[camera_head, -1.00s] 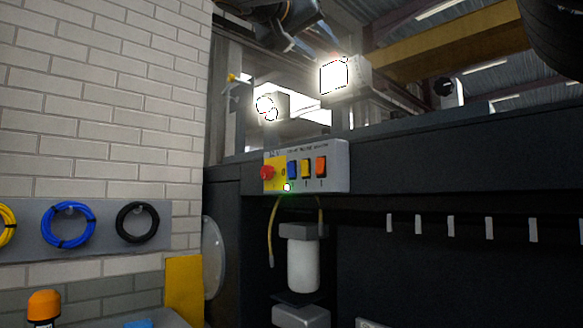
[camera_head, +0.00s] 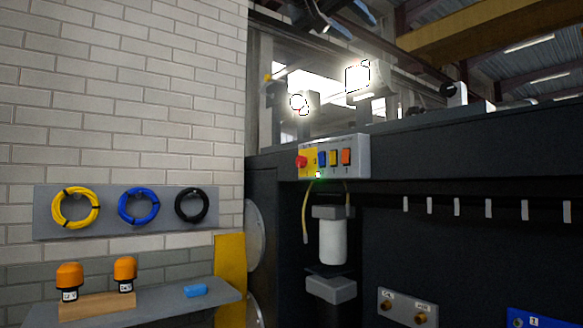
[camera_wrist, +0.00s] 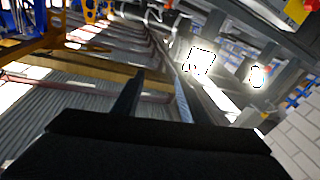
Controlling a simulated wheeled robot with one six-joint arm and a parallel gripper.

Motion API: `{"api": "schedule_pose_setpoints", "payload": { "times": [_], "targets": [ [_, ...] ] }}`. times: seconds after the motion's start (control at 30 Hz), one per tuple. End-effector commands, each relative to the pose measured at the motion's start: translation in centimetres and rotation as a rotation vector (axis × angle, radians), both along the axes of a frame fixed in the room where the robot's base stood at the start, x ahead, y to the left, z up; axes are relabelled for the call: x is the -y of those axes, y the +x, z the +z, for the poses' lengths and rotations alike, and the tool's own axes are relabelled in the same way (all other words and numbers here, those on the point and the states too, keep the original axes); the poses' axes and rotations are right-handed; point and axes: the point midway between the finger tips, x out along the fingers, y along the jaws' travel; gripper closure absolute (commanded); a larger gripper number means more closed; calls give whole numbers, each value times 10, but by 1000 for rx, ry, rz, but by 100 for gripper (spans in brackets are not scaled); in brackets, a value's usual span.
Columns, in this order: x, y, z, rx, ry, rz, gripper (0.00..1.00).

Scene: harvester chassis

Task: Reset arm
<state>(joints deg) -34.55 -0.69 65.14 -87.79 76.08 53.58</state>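My gripper (camera_wrist: 157,80) shows in the wrist view as two dark fingers rising from a wide black body. The fingers stand apart with nothing between them. It points up toward the roof beams and bright lamps, touching nothing that I can see. I cannot make out my gripper for certain in the head view. The harvester chassis (camera_head: 430,148) is the long dark frame on the right there, with a grey control box (camera_head: 361,157) on its face. That box has a red knob and blue, yellow and orange switches. A small green light glows below it.
A brick wall carries yellow (camera_head: 57,207), blue (camera_head: 123,206) and black (camera_head: 178,205) cable coils. A white cylinder (camera_head: 333,243) hangs under the control box. Two bright lamps (camera_head: 357,77) (camera_head: 299,103) stand above.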

Motion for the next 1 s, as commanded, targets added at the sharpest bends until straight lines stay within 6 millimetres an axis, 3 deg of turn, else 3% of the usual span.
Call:
{"api": "schedule_pose_setpoints", "payload": {
  "times": [0.07, 0.37, 0.67, 0.77, 0.87, 1.0],
  "targets": [
    [0, 0, 0, 0, 0, 0, 61],
    [-6, 28, -46, -120, -30, 38, 61],
    [-10, 64, -126, -311, -64, 99, 61],
    [-10, 78, -169, -407, -73, 129, 61],
    [-8, 91, -228, -530, -75, 169, 61],
    [0, 98, -326, -721, -55, 237, 61]
  ]
}}
